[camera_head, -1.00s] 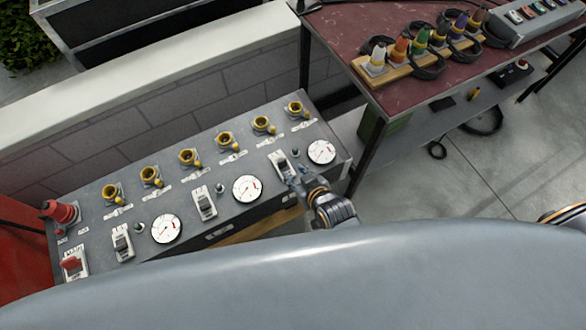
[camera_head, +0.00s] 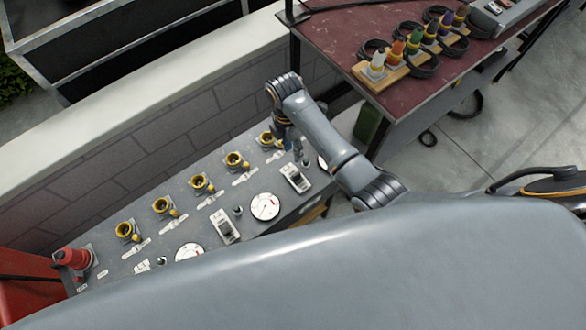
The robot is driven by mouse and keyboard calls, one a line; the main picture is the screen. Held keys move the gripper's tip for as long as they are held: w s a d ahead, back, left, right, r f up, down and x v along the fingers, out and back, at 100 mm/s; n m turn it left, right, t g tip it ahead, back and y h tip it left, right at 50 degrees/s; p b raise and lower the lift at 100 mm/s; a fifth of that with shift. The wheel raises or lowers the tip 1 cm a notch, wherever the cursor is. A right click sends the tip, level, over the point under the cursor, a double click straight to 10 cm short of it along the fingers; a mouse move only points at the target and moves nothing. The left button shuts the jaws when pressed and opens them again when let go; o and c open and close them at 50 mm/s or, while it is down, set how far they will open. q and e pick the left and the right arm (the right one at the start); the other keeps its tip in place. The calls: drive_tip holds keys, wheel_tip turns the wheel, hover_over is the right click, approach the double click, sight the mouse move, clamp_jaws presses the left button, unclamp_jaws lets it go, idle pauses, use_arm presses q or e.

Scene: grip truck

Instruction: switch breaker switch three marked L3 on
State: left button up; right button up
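The grey breaker panel (camera_head: 187,226) lies at the lower left, partly hidden by my own body. A breaker switch (camera_head: 295,178) in a white frame sits at its right end, and another breaker switch (camera_head: 224,226) is further left. A third, at the far left, is nearly all hidden behind my body. The L3 marking is too small to read, and I cannot tell the lever positions. My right gripper (camera_head: 302,158) points down just beyond the right-hand switch, seemingly apart from it. Its finger opening is too small to tell. My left gripper is not in view.
Yellow sockets (camera_head: 201,184) line the panel's back, with round gauges (camera_head: 265,206) between the switches. A red emergency knob (camera_head: 73,258) is at the left end. A dark red table (camera_head: 345,45) with coloured plugs stands at the upper right. A low wall (camera_head: 150,150) runs behind the panel.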

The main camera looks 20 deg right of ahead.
sight(296, 173)
drive_tip(key=f, duration=0.4)
drive_tip(key=s+f, duration=0.1)
drive_tip(key=f, duration=0.7)
drive_tip(key=shift+s+d, duration=0.25)
drive_tip(key=shift+s, duration=0.05)
drive_tip(key=shift+f+b, duration=0.1)
drive_tip(key=shift+b, duration=0.2)
clamp_jaws()
